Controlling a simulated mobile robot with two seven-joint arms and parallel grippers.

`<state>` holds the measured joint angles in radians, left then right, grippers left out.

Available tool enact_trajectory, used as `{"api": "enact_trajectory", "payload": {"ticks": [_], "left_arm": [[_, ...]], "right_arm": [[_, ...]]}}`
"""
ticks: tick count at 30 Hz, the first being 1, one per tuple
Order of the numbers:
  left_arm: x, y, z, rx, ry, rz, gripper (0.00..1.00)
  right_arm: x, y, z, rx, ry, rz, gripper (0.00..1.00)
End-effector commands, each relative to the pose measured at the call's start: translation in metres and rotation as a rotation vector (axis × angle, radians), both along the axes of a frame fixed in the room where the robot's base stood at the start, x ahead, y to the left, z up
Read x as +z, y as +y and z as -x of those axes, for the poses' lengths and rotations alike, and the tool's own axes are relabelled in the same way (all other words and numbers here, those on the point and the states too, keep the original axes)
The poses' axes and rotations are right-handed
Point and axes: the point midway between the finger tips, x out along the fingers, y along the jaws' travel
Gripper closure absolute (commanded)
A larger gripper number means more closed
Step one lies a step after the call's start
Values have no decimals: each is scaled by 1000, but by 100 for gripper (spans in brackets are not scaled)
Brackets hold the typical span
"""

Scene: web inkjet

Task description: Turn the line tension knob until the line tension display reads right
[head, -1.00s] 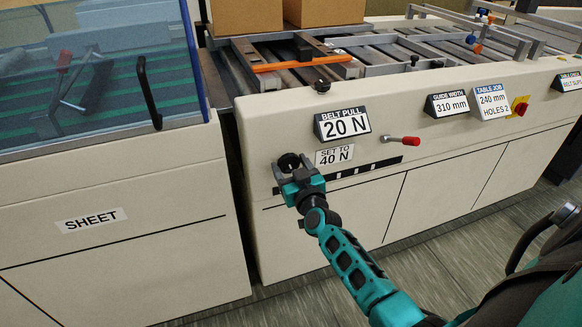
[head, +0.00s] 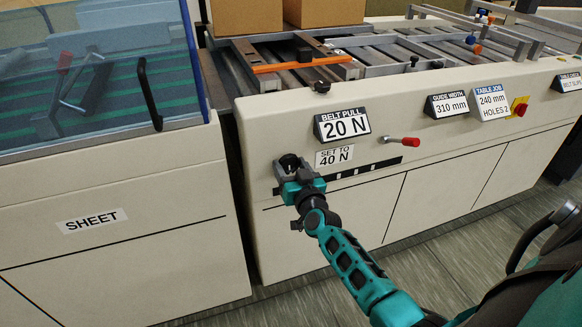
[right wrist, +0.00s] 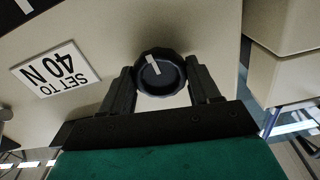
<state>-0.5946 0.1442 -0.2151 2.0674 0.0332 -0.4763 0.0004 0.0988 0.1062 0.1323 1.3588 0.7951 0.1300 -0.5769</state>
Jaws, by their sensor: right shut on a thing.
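A black round knob (head: 288,161) sits on the cream machine front, left of the SET TO 40 N label (head: 336,156). In the right wrist view the knob (right wrist: 158,74) has a white pointer line, upright in the picture with a slight lean left. My right gripper (head: 290,170) is shut on the knob, one finger on each side, as the right wrist view (right wrist: 160,82) also shows. The display above, titled BELT PULL (head: 342,124), reads 20 N. I see no display titled line tension. My left gripper is not in view.
A red-handled lever (head: 402,141) sticks out right of the label. Further right are GUIDE WIDTH 310 mm (head: 447,105) and TABLE JOB (head: 491,101) displays and a red switch on yellow (head: 519,107). A SHEET cabinet (head: 93,221) stands at left.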

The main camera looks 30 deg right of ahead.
Motion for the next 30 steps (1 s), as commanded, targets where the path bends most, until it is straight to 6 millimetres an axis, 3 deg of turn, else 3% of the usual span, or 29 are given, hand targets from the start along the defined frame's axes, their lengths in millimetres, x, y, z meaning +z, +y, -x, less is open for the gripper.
{"api": "enact_trajectory", "payload": {"ticks": [18,30], "left_arm": [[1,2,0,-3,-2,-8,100],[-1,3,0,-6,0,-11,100]], "right_arm": [[0,0,0,-1,-131,-546,69],[0,0,0,-1,-182,-758,69]]}}
